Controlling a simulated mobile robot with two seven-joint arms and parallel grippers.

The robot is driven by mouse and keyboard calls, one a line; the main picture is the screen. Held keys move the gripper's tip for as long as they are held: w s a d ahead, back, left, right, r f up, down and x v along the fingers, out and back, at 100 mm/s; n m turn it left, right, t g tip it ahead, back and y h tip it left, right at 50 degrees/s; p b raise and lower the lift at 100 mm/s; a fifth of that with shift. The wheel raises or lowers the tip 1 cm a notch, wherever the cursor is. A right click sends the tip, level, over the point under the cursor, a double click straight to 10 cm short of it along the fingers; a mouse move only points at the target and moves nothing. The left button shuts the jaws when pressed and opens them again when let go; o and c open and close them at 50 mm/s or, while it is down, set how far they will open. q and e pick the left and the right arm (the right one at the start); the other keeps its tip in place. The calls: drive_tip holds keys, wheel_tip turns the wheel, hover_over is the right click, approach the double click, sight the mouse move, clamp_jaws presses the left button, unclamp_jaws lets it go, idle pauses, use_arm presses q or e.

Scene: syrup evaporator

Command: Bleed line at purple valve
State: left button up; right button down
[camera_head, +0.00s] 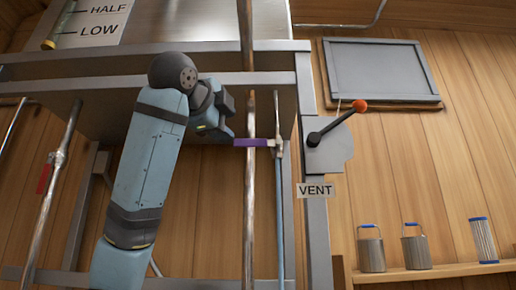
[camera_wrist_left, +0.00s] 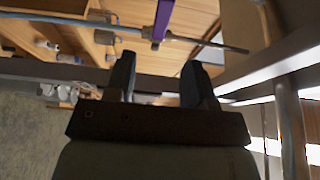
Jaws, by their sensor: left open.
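The purple valve handle (camera_head: 252,142) lies level and meets a thin vertical pipe (camera_head: 279,195) at a metal valve body. My left gripper (camera_head: 230,121) is open, just left of the handle and slightly above it, with no contact visible. In the left wrist view the purple handle (camera_wrist_left: 164,18) stands beyond the gap between the two spread fingers (camera_wrist_left: 160,62). Nothing is between the fingers. The handle's left end is close to the gripper in the head view. My right gripper is not in view.
A thick vertical pipe (camera_head: 248,220) passes by the handle. A VENT lever with an orange knob (camera_head: 360,106) is to the right. A red-handled valve (camera_head: 45,178) is on the left. Metal canisters (camera_head: 371,252) stand on a shelf at the lower right.

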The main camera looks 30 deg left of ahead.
sight(247, 142)
use_arm(q)
drive_tip(key=w+p, duration=0.1)
drive_tip(key=w, duration=0.3)
drive_tip(key=w+a+p, duration=0.1)
drive_tip(key=w+p, duration=0.1)
drive_tip(key=w, duration=0.2)
drive_tip(key=w+a+p, duration=0.1)
drive_tip(key=w, duration=0.3)
drive_tip(key=shift+r, duration=0.25)
drive_tip(key=shift+w+a+p, duration=0.1)
drive_tip(key=shift+w+p, duration=0.3)
drive_tip(key=shift+w, duration=0.1)
drive_tip(key=shift+w+f, duration=0.1)
drive_tip(key=shift+w, duration=0.05)
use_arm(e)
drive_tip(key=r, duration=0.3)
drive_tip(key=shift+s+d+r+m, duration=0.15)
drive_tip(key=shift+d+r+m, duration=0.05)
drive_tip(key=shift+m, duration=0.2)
use_arm(q)
drive_tip(key=shift+c, duration=0.5)
drive_tip(key=c, duration=0.7)
clamp_jaws()
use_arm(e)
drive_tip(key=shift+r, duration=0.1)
